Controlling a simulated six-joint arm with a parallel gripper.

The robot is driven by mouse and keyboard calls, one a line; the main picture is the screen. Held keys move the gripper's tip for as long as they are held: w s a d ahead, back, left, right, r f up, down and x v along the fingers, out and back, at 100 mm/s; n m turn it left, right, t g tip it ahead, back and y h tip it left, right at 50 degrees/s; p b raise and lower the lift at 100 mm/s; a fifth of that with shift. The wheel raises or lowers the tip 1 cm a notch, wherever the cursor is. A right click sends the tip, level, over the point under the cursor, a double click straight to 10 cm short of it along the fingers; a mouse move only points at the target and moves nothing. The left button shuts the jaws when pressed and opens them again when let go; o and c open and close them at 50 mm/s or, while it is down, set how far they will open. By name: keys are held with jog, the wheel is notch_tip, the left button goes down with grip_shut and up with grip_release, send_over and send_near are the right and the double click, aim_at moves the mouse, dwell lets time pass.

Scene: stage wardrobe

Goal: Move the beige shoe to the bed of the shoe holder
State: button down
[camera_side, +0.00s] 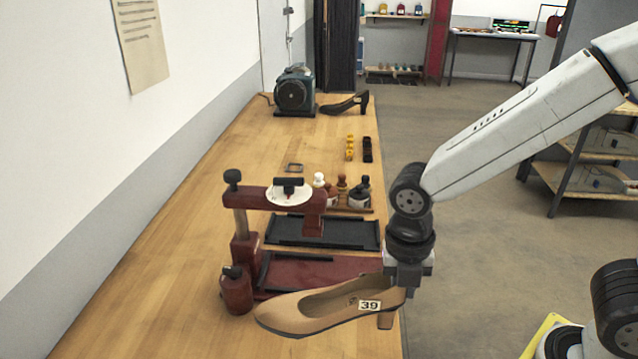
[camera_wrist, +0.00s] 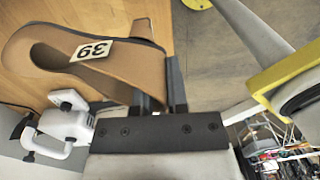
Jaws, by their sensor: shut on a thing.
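The beige shoe (camera_side: 300,311), a heeled pump with a "39" label, hangs level from my gripper (camera_side: 404,284) near the front right edge of the bench. My gripper is shut on the heel end of the shoe, and the toe points left. In the wrist view the beige shoe (camera_wrist: 125,65) lies across the upper left, with my gripper's fingers (camera_wrist: 160,90) at its back end. The shoe holder (camera_side: 245,245) is a dark red frame with a post, an overhead arm and a dial. Its red bed (camera_side: 318,270) lies just behind the shoe, which partly hides its front.
A black tray (camera_side: 290,232) lies behind the red bed. Small bottles (camera_side: 340,185) stand beyond it. A black heeled shoe (camera_side: 347,104) and a teal machine (camera_side: 295,92) are at the far end. The bench's left side (camera_side: 170,260) is clear.

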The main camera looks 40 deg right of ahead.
notch_tip(320, 180, up, 18)
jog(key=w+d+r, duration=0.1)
jog(key=w+d, duration=0.3)
jog(key=w, duration=0.5)
jog(key=w+d+r, duration=0.1)
jog(key=w+d, duration=0.3)
jog(key=w, duration=0.4)
jog(key=w+d+f, duration=0.3)
jog(key=w+d, duration=0.7)
jog(key=d, duration=0.4)
notch_tip(320, 180, down, 19)
jog(key=shift+w+r, duration=0.15)
jog(key=shift+d+f, duration=0.1)
jog(key=shift+f, duration=0.2)
notch_tip(320, 180, down, 6)
jog(key=shift+f, duration=0.6)
dwell(2.0)
